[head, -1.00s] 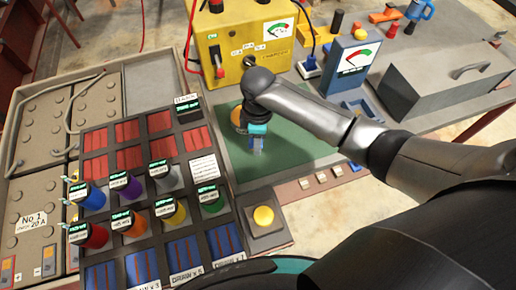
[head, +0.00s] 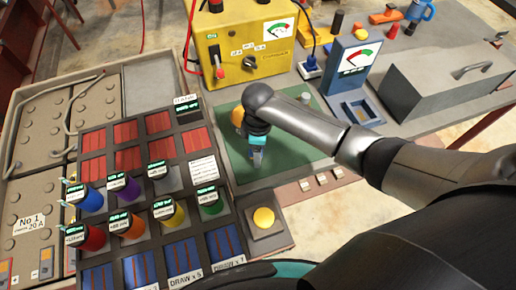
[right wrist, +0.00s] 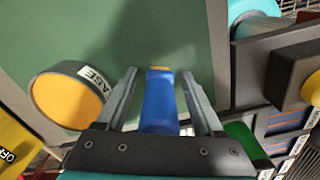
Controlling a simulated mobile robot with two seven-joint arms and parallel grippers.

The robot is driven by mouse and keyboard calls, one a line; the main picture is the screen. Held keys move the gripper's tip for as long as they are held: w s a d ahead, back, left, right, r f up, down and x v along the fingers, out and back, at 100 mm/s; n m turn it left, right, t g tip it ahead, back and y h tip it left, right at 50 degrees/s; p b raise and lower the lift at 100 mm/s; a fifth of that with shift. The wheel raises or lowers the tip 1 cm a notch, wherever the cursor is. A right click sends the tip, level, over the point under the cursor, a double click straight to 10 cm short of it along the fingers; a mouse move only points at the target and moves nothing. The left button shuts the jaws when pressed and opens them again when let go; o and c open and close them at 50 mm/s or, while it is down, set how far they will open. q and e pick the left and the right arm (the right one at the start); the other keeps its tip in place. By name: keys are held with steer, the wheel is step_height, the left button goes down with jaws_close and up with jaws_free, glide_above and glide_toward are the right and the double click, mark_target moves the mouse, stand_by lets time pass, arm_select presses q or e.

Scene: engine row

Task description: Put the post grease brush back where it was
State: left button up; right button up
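The grease brush has a blue handle with a small orange end. In the right wrist view the brush (right wrist: 160,103) lies between the two fingers of my right gripper (right wrist: 162,90), pointing away from the palm over the green mat. Whether the brush touches the mat is unclear. An orange-topped grease tin (right wrist: 68,98) stands beside the gripper; the arm partly hides this tin (head: 238,117) in the head view. My left gripper is not in view.
A yellow charger (head: 240,50) and a meter stand (head: 352,68) stand behind the mat. A grey toolbox (head: 455,80) is at the right. A rack of coloured cylinders (head: 130,190) and a yellow button (head: 263,217) are nearer. The mat's middle is clear.

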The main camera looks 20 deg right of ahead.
step_height(320, 180, up, 12)
steer(key=p, duration=0.2)
steer(key=shift+r+p, duration=0.2)
steer(key=shift+p, duration=0.1)
steer(key=shift+f, duration=0.1)
stand_by(0.5)
